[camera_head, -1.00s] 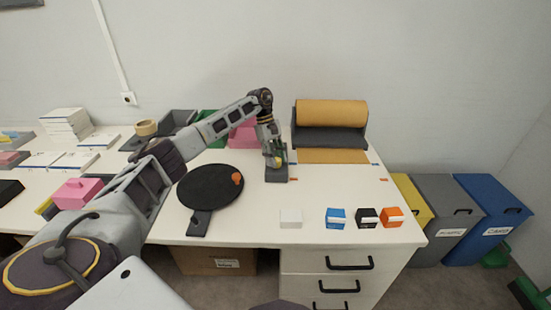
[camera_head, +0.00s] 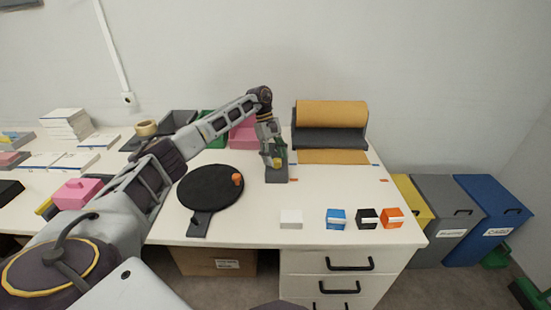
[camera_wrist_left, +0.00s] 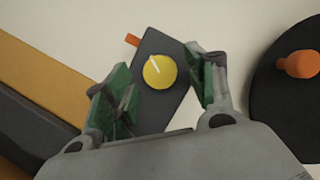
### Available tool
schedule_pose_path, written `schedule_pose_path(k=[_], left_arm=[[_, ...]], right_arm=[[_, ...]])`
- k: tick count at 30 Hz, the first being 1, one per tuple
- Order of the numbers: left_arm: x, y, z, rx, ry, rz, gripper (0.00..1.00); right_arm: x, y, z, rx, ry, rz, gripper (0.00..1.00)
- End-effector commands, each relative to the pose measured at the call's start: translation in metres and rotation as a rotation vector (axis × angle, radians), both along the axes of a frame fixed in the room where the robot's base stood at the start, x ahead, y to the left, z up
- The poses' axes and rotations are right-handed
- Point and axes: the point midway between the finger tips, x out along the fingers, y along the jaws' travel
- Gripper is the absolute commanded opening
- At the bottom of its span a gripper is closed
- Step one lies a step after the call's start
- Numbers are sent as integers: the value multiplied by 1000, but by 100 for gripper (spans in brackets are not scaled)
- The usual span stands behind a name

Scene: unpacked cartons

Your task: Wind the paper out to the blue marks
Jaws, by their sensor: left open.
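The brown paper roll (camera_head: 332,114) sits in a dark holder (camera_head: 330,139) at the back of the desk. A short sheet of paper (camera_head: 333,157) lies out in front of it. A small blue mark (camera_head: 375,165) is on the desk by the sheet's right side. A yellow knob with a white line (camera_wrist_left: 160,71) sits on a dark grey block (camera_wrist_left: 152,104), left of the sheet. My left gripper (camera_head: 275,158) is over this block; in the wrist view its green-padded fingers (camera_wrist_left: 157,64) are open on either side of the knob. My right gripper is not seen.
A black round paddle (camera_head: 211,189) with an orange peg lies left of the block. White, blue, black and orange small boxes (camera_head: 366,219) stand along the front edge. Orange marks (camera_head: 384,181) are further forward. The desk between sheet and boxes is clear.

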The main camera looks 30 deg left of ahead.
Motion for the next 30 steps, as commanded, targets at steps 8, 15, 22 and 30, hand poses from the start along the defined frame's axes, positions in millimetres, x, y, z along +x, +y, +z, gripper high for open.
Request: schedule_pose_path(k=[8,15,22,30], left_arm=[[4,12,29,-1,-2,2,56],[7,23,58,-1,-2,1,56],[10,33,84,-1,-3,1,56],[12,40,100,1,-1,1,56]], right_arm=[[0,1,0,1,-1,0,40],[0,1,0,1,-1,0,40],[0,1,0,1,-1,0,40],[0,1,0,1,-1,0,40]])
